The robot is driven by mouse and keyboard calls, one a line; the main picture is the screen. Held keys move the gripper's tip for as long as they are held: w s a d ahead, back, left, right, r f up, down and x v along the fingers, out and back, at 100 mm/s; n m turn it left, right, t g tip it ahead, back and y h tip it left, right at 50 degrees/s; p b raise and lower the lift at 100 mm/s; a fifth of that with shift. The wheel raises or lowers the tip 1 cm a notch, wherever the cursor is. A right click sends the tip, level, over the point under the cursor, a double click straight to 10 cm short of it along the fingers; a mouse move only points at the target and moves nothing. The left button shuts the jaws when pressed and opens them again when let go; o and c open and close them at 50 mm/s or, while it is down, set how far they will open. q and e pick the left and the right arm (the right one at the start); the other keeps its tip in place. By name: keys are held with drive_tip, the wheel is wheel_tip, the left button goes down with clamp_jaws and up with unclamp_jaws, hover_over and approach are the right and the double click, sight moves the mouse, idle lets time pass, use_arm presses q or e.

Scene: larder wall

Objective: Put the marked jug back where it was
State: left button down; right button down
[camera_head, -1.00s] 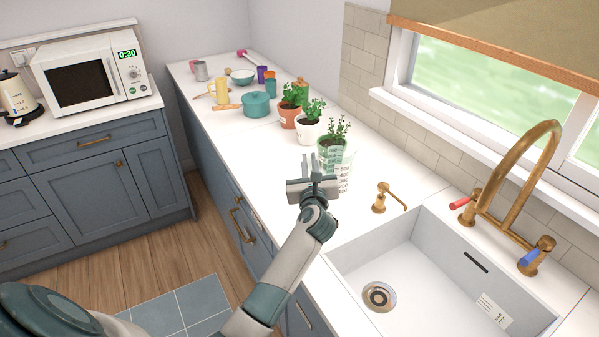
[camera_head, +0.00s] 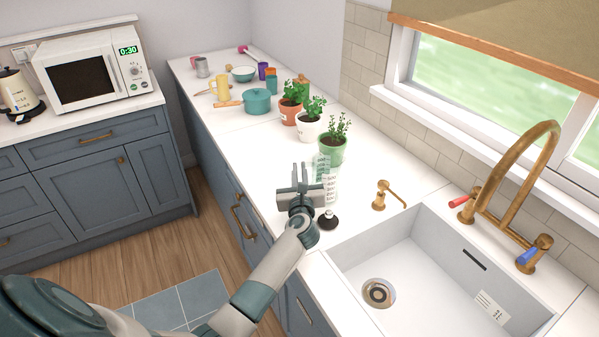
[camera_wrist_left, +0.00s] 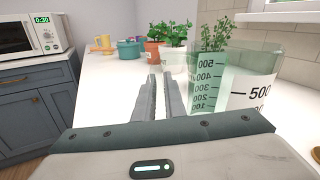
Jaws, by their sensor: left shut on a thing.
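The marked jug (camera_head: 330,188) is clear, faintly green in places, with measuring numbers on its side. It is near the front edge of the counter, left of the sink. In the left wrist view the jug (camera_wrist_left: 209,85) fills the right side, close beside the fingers, with numbers up to 500. My left gripper (camera_head: 304,176) is at the jug's left side, its fingers (camera_wrist_left: 160,100) close together and shut on the jug. The gripped part is hard to make out. I cannot tell whether the jug's base touches the counter (camera_head: 262,160). My right gripper is out of view.
Green, white and terracotta plant pots (camera_head: 332,149) stand behind the jug. A black-knobbed thing (camera_head: 328,220) is in front of it. The sink (camera_head: 420,250) and brass dispenser (camera_head: 379,200) are to the right.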

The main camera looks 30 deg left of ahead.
use_arm(q)
drive_tip(key=shift+f, duration=0.35)
drive_tip(key=shift+f, duration=0.2)
drive_tip(key=c, duration=1.9)
unclamp_jaws()
drive_tip(key=shift+o, duration=0.4)
drive_tip(key=shift+r, duration=0.1)
drive_tip(key=shift+r, duration=0.15)
